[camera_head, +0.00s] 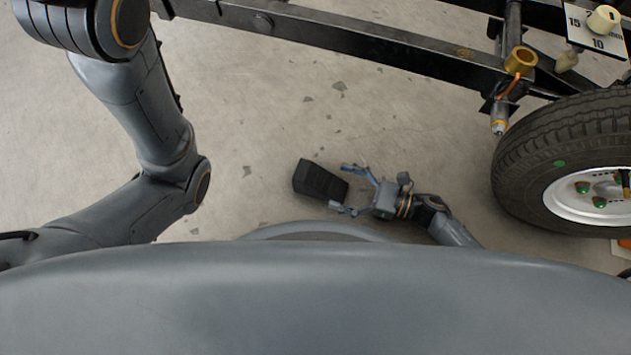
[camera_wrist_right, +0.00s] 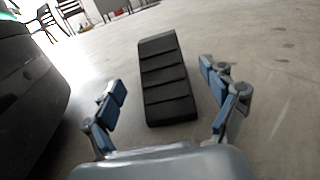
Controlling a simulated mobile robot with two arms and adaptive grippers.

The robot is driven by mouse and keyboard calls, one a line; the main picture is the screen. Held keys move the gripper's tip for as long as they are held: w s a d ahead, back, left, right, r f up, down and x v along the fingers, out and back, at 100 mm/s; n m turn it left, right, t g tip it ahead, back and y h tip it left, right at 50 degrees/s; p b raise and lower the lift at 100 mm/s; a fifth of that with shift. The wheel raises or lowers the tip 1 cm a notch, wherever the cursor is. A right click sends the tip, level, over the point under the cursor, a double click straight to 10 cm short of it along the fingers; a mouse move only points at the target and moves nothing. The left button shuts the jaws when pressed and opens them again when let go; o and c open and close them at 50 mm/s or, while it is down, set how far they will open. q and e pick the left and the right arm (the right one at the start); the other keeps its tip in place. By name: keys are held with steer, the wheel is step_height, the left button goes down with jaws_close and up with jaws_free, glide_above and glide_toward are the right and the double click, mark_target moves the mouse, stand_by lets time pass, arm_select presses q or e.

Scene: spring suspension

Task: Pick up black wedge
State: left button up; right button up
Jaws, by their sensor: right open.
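The black wedge (camera_head: 320,181) lies on the concrete floor in the middle of the head view. In the right wrist view the wedge (camera_wrist_right: 164,80) shows its ribbed top face, straight ahead between the fingers. My right gripper (camera_head: 345,189) is open, with its blue-padded fingers pointing at the near end of the wedge. In the right wrist view my right gripper (camera_wrist_right: 163,94) has one finger on each side of the wedge's near end, with gaps to both sides. My left arm shows at the left of the head view, but its gripper is out of view.
A wheel with a black tire (camera_head: 553,160) stands at the right. A dark metal frame (camera_head: 370,50) crosses the top of the head view. Chairs (camera_wrist_right: 48,20) stand far back in the wrist view. The floor (camera_head: 260,110) around the wedge is mostly clear, with dark patches.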

mark_target(318, 178)
steer(key=shift+x, duration=0.8)
steer(key=b+x, duration=0.2)
steer(key=x, duration=0.2)
steer(key=shift+a+b, duration=0.15)
steer(key=shift+b, duration=0.15)
steer(key=shift+w+a+r, duration=0.15)
steer(key=shift+w+a, duration=0.05)
steer(key=shift+a, duration=0.25)
steer(key=shift+r, duration=0.15)
steer(key=c, duration=1.6)
steer(key=shift+c, duration=0.2)
